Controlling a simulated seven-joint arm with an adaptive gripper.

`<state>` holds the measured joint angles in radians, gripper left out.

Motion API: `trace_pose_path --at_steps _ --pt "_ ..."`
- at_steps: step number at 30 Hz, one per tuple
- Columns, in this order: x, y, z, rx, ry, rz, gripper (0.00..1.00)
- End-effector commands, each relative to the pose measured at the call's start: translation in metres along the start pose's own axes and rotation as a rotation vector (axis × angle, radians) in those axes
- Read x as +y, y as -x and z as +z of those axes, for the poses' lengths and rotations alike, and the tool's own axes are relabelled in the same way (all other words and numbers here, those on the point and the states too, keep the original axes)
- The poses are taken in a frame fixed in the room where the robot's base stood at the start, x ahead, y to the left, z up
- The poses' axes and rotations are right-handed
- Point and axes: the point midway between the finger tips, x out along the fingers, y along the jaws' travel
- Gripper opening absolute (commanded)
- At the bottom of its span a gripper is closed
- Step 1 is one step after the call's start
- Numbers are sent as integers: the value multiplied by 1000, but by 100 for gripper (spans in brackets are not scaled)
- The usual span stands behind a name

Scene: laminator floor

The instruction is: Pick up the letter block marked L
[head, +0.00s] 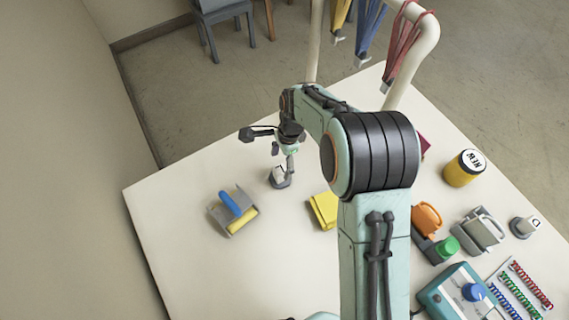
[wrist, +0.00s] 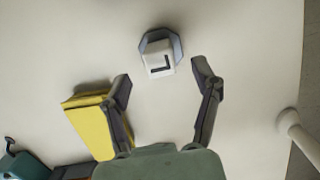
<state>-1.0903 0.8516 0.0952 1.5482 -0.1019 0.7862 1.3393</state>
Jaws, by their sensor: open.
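The letter block marked L (wrist: 157,62) is a white block with a dark L on its face. It sits on a dark grey base on the pale table, ahead of and between my fingertips in the wrist view. The block also shows in the head view (head: 278,175), partly covered by my gripper. My gripper (wrist: 163,82) is open and empty, with a finger on each side and the block just beyond the tips. In the head view my gripper (head: 283,160) is above and beside the block; whether it touches it I cannot tell.
A yellow pad (head: 323,210) lies close to the block; it is left of my fingers in the wrist view (wrist: 93,125). A roller with a blue handle (head: 233,209) stands to the left. A yellow jar (head: 464,168), staplers and binding coils crowd the right. A rack post (wrist: 290,120) stands near the table edge.

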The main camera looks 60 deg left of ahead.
Motion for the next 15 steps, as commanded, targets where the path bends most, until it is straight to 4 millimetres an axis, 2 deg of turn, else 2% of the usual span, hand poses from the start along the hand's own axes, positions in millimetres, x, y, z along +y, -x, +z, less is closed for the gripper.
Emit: trace_pose_path --at_steps 3,6,15 --pt "1 -19 0 0 0 3 63" --pt "1 -29 0 0 0 2 63" --pt "0 -34 0 0 0 0 63"
